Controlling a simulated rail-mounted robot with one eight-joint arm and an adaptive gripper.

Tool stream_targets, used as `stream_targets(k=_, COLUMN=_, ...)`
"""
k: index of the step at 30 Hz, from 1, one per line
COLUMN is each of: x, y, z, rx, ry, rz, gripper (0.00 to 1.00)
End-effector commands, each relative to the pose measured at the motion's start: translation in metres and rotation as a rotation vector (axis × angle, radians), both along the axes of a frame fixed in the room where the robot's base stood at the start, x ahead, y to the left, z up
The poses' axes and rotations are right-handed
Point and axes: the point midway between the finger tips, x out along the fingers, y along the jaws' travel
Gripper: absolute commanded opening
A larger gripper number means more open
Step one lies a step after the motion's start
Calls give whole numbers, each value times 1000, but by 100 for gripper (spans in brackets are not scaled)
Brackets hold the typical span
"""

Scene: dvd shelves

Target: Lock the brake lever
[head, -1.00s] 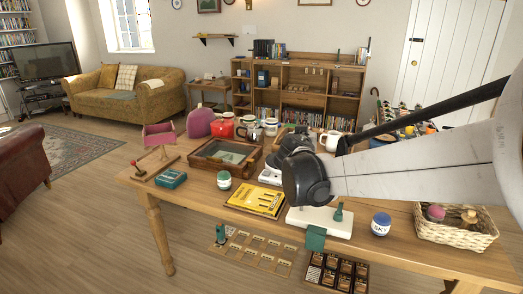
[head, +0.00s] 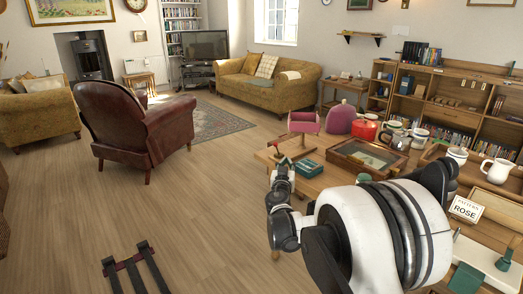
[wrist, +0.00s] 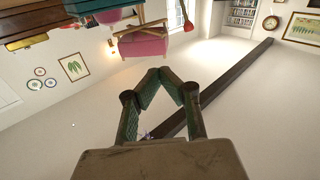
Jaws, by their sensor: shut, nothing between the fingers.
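A pink-topped wooden stand (head: 303,122) is on the table's far left corner. It also shows at the top of the wrist view (wrist: 143,45). A red knob (wrist: 188,26) on a thin stem shows beside the pink part; I cannot tell for sure whether this is the brake lever. My gripper (head: 283,172) hangs by the table's left end, in front of the stand in the head view. In the wrist view my gripper (wrist: 160,72) has its fingertips together and empty, apart from the stand and the knob. Part of the stand's base is hidden behind my gripper.
A glass-lidded wooden case (head: 368,158), a pink rounded object (head: 339,121) and a red pot (head: 364,131) stand farther right. Open floor (head: 190,215) lies left of the table. A leather armchair (head: 135,115) stands beyond.

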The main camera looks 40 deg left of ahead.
Motion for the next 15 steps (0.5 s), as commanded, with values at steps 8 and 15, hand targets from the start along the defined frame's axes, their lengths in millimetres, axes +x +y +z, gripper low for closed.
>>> stream_targets(k=8, x=-20, y=29, z=-24, rx=8, ry=-12, rz=50, gripper=0)
stream_targets(k=15, x=-21, y=29, z=-25, rx=8, ry=-12, rz=51, gripper=0)
